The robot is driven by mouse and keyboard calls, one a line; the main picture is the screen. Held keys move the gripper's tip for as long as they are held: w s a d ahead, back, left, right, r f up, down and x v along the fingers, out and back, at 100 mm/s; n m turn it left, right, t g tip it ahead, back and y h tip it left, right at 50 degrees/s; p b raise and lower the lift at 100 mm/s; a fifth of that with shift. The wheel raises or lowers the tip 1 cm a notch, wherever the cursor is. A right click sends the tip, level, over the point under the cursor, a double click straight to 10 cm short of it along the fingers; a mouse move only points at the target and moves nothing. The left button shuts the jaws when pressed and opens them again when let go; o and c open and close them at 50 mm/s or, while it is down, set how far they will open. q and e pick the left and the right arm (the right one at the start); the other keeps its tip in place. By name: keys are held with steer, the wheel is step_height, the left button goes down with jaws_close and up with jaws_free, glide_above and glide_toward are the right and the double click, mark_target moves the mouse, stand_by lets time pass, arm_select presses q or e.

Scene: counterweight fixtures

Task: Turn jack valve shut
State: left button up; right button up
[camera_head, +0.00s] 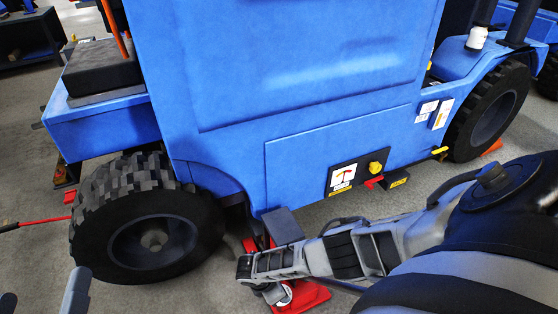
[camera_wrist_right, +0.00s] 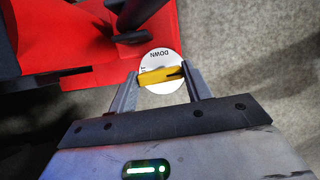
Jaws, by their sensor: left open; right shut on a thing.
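The red jack (camera_head: 312,296) sits on the floor under the blue vehicle, partly hidden by my right arm. In the right wrist view the jack's red body (camera_wrist_right: 60,45) fills the upper left. Its valve is a yellow handle (camera_wrist_right: 158,76) over a white round dial (camera_wrist_right: 162,58) marked DOWN. My right gripper (camera_wrist_right: 161,77) is shut on the yellow handle, one finger at each end. In the head view the right fingers are hard to make out beside the jack. My left gripper (camera_head: 42,291) is open and empty at the bottom left, partly cut off.
The blue vehicle (camera_head: 330,70) stands close ahead, with a large black wheel (camera_head: 150,215) left and another (camera_head: 490,110) right. A yellow knob (camera_head: 375,167) and red lever (camera_head: 374,182) stick out of its side. A red bar (camera_head: 40,222) shows at the left.

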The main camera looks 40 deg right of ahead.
arm_select(q)
steer(key=shift+r, duration=0.15)
arm_select(e)
steer(key=shift+m, duration=0.5)
steer(key=o, duration=1)
steer(key=shift+a+r, duration=0.1)
steer(key=shift+r, duration=0.2)
arm_select(q)
steer(key=f+g+y+p, duration=0.1)
steer(key=p, duration=0.2)
steer(key=s+a+f+g+y+p, duration=0.1)
steer(key=f+p, duration=0.1)
steer(key=p, duration=0.1)
steer(key=f+g+y+p, duration=0.1)
steer(key=f+g+p, duration=0.1)
steer(key=p, duration=0.1)
steer(key=shift+s+a+f+m+y+p, duration=0.2)
steer(key=shift+s+a+m+y+p, duration=0.1)
steer(key=shift+s+a+m, duration=0.1)
arm_select(e)
steer(key=v, duration=1.5)
steer(key=shift+w+a+r, duration=0.1)
steer(key=shift+w, duration=0.2)
